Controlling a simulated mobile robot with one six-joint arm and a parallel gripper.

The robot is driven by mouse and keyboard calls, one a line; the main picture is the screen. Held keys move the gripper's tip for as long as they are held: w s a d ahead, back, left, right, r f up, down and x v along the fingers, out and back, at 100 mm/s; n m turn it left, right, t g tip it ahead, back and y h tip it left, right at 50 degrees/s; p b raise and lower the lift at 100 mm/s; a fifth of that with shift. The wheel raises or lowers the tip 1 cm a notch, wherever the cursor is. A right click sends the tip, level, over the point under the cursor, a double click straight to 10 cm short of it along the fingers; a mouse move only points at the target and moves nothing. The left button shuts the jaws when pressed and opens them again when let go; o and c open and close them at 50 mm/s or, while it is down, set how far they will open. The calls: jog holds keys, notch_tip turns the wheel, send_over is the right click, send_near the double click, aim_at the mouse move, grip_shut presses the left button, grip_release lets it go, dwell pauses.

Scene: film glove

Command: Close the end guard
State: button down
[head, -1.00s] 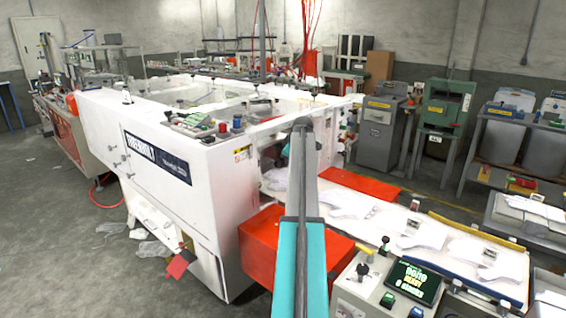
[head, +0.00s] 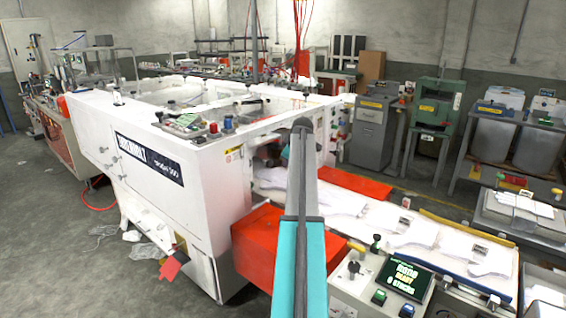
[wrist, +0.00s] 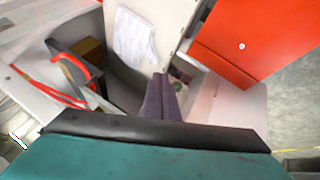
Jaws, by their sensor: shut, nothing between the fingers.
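The white machine (head: 150,150) has an open end bay (head: 268,155) facing the conveyor. An orange-red box-like cover (head: 262,245) sits at its near corner, and a flat orange-red panel (head: 350,183) lies beyond the belt. I cannot tell which part is the end guard. My gripper (head: 302,125) is at the tip of my arm, in front of the bay in the head view. In the wrist view its dark fingers (wrist: 161,95) are together and empty, over a recess. A red panel (wrist: 255,40) with a round fastener is at upper right, apart from the fingers.
The belt (head: 380,225) carries several flat white glove shapes; one glove (wrist: 135,38) shows in the wrist view. A control panel with a lit screen (head: 403,280) stands at front right. A red curved strip (wrist: 75,68) is left of the fingers. Open floor (head: 60,240) lies left.

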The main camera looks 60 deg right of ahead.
jog(key=s+d+r+b, duration=0.1)
jog(key=s+d+r, duration=0.2)
jog(key=r, duration=0.4)
jog(key=shift+s+d+r+b, duration=0.15)
jog(key=shift+s+r+b, duration=0.2)
jog(key=shift+s, duration=0.4)
